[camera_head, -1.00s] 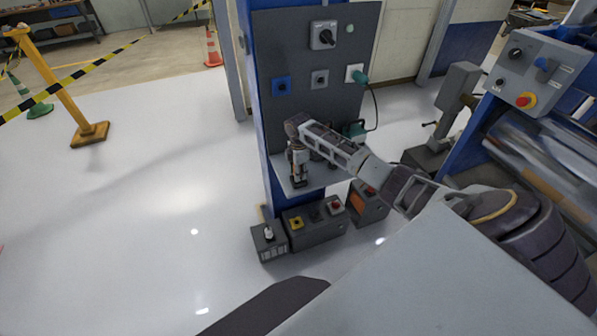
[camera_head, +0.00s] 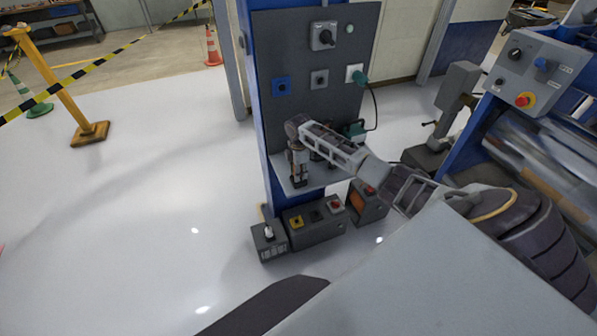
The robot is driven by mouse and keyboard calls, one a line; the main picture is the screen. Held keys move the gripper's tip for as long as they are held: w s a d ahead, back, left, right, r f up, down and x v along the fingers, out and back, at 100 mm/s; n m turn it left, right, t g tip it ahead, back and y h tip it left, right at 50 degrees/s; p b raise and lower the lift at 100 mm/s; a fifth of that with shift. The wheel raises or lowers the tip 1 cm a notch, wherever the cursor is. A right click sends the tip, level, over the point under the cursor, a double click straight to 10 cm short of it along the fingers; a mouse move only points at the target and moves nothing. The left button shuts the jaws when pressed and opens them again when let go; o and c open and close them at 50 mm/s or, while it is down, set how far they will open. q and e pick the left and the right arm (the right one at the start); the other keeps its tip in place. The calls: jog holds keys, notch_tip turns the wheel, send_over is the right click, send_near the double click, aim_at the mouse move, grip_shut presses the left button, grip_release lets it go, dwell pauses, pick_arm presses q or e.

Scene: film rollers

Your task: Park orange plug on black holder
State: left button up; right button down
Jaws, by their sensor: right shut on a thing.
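My right gripper (camera_head: 298,180) points down at the left part of the grey shelf under the dark panel. It is shut, with its fingertips low over the shelf surface. The thing between its fingers is too small and covered to make out; no orange plug shows clearly anywhere else. The black holder cannot be told apart from the dark fingers and the small dark parts on the shelf (camera_head: 318,180). My right forearm hides much of the shelf's right side. My left gripper is not in view.
Grey boxes (camera_head: 315,226) stand on the floor below. A roller machine (camera_head: 545,150) stands at right.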

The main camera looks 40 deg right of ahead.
jog(key=shift+f, duration=0.45)
dwell(0.3)
jog(key=c, duration=0.9)
grip_release()
jog(key=shift+r, duration=6)
